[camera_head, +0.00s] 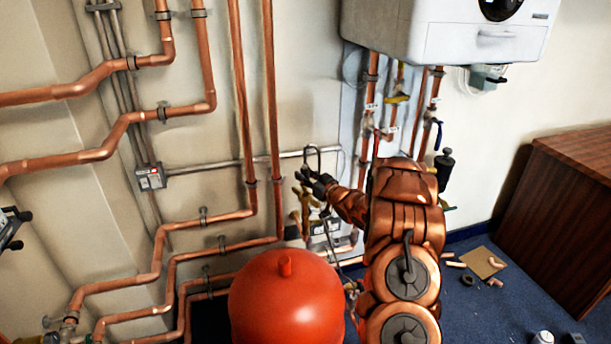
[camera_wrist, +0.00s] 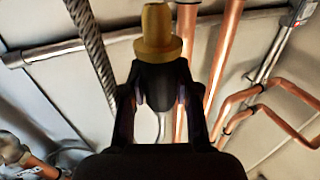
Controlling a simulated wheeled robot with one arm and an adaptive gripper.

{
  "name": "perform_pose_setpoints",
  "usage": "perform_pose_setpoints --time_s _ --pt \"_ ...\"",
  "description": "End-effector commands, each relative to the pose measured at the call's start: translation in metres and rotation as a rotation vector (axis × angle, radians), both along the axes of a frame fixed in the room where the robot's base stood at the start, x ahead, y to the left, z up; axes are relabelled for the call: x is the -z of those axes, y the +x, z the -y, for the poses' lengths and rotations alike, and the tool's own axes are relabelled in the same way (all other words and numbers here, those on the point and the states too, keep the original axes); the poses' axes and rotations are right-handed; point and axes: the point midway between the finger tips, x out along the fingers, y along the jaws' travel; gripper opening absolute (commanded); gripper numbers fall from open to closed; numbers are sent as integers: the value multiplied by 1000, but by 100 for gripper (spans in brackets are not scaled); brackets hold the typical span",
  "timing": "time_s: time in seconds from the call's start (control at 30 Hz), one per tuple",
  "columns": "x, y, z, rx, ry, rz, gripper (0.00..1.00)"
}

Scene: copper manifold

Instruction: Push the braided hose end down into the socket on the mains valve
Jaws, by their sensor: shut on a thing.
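My gripper (camera_head: 309,180) is at the wall, left of the vertical pipes under the boiler. In the wrist view my gripper (camera_wrist: 160,100) is shut on the dark sleeve of the hose end (camera_wrist: 157,38), whose brass fitting stands out past the fingertips. The braided hose (camera_wrist: 92,48) runs diagonally on the left of that view, and its grey loop (camera_head: 313,148) rises above my gripper in the head view. Brass valve parts (camera_head: 311,208) show just below my gripper, partly covered by it. I cannot make out the socket, or whether the hose end touches it.
A red vessel (camera_head: 286,300) stands low in front of the valve area. Two vertical copper pipes (camera_head: 271,110) run just left of my gripper. The white boiler (camera_head: 450,35) hangs at upper right. A wooden cabinet (camera_head: 570,220) and loose fittings on cardboard (camera_head: 483,263) are at right.

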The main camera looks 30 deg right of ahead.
Motion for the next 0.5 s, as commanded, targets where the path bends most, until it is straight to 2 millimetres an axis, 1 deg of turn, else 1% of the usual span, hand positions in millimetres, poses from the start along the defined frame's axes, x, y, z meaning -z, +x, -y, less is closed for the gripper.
perform_pose_setpoints --time_s 0.5 --pt "20 -1 1 1 -1 1 0"
